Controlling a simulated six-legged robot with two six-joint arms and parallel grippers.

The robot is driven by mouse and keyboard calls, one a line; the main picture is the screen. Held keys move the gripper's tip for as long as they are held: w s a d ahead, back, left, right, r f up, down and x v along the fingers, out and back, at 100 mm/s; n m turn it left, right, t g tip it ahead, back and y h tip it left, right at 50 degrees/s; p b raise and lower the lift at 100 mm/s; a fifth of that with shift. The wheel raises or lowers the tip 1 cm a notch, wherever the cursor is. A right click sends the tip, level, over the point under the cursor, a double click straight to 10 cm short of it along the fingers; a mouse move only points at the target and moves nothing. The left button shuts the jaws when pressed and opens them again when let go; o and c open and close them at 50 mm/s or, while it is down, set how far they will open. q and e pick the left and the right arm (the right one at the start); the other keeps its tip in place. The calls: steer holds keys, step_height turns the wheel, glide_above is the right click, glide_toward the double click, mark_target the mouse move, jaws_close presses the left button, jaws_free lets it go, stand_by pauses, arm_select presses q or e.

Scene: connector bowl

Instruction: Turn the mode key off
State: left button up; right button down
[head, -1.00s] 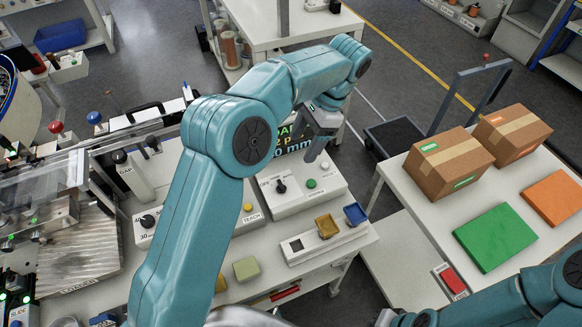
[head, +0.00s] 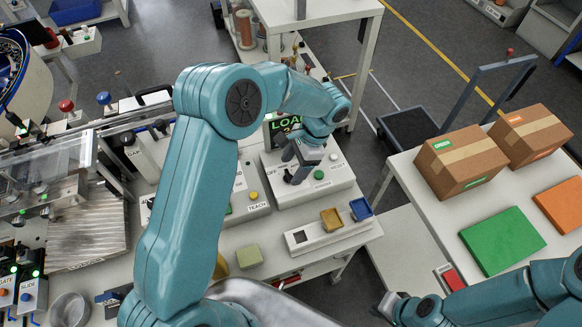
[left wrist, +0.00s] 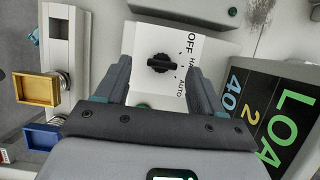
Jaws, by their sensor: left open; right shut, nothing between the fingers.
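The mode key (left wrist: 160,63) is a black knob on a white plate marked OFF, HA(ND) and AUTO. In the left wrist view it lies between the fingers of my left gripper (left wrist: 160,72), which are open with a gap on each side. I cannot tell for sure which mark the knob points at. In the head view my left gripper (head: 296,170) is over the light grey key box (head: 335,184) and hides the key. My right gripper (head: 388,304) is shut and empty at the bottom, away from the box.
A display reading LOA (left wrist: 290,115) stands close beside the key. A green button (head: 319,175) is on the same box. The TEACH box (head: 252,207) is to the left.

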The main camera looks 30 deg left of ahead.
mark_target(288, 177)
arm_select(q)
steer(key=shift+x, duration=1.1)
steer(key=shift+w+a+f, duration=0.15)
steer(key=shift+w+f, duration=0.05)
steer(key=shift+f, duration=0.15)
steer(key=shift+s+r, duration=0.15)
steer(key=shift+s, duration=0.1)
steer(key=c, duration=0.4)
steer(key=shift+w, duration=0.1)
steer(key=c, duration=0.7)
steer(key=shift+o, duration=0.2)
